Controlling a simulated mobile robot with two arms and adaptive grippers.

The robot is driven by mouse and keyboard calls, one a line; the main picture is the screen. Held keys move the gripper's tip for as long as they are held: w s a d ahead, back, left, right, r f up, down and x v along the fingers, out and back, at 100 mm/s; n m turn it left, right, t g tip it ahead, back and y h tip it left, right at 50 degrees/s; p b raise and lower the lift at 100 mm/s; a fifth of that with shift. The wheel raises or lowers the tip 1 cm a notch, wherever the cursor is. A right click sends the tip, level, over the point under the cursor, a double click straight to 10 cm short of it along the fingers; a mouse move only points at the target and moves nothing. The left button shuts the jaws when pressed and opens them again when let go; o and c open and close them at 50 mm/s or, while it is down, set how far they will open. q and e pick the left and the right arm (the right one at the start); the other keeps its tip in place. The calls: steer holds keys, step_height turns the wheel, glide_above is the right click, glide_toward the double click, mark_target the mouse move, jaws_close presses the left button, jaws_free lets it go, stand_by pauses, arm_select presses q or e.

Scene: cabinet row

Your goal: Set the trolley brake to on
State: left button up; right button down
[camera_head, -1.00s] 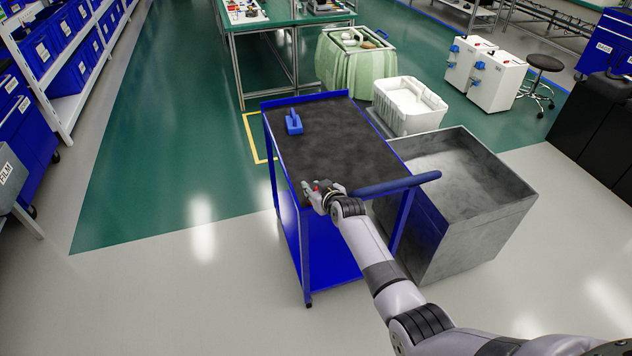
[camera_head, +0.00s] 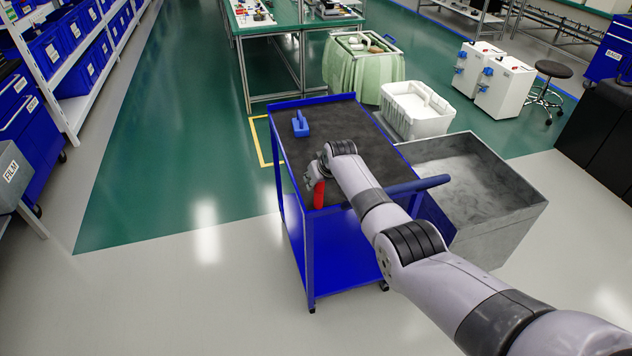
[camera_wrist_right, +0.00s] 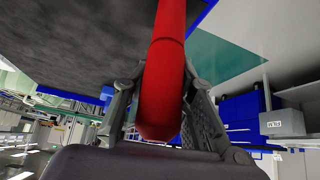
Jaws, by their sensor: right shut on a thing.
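The blue trolley (camera_head: 340,258) with a dark top (camera_head: 345,122) stands in the middle of the head view. A red brake lever (camera_head: 319,194) shows at its near-left corner. My right gripper (camera_head: 313,178) is at the lever, at the near end of the trolley top. In the right wrist view the red lever (camera_wrist_right: 165,95) lies between the two fingers (camera_wrist_right: 163,110), and the gripper is shut on it. The lever's far end is cut off by the top of that view. No on or off marking is readable. My left gripper is not in view.
A blue push handle (camera_head: 420,186) sticks out at the trolley's near right. A grey open bin (camera_head: 500,235) stands close on the right. A small blue object (camera_head: 300,127) sits on the trolley top. The floor left of the trolley is clear.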

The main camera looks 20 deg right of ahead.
steer(key=shift+w+d+r, duration=0.15)
steer(key=shift+w+r, duration=0.05)
steer(key=shift+r, duration=0.05)
steer(key=c, duration=1.7)
jaws_free()
steer(key=o, duration=0.4)
steer(key=shift+s+f, duration=0.1)
steer(key=shift+f, duration=0.1)
steer(key=shift+r, duration=0.1)
steer(key=v, duration=1.1)
steer(key=shift+s+r, duration=0.25)
steer(key=shift+s, duration=0.1)
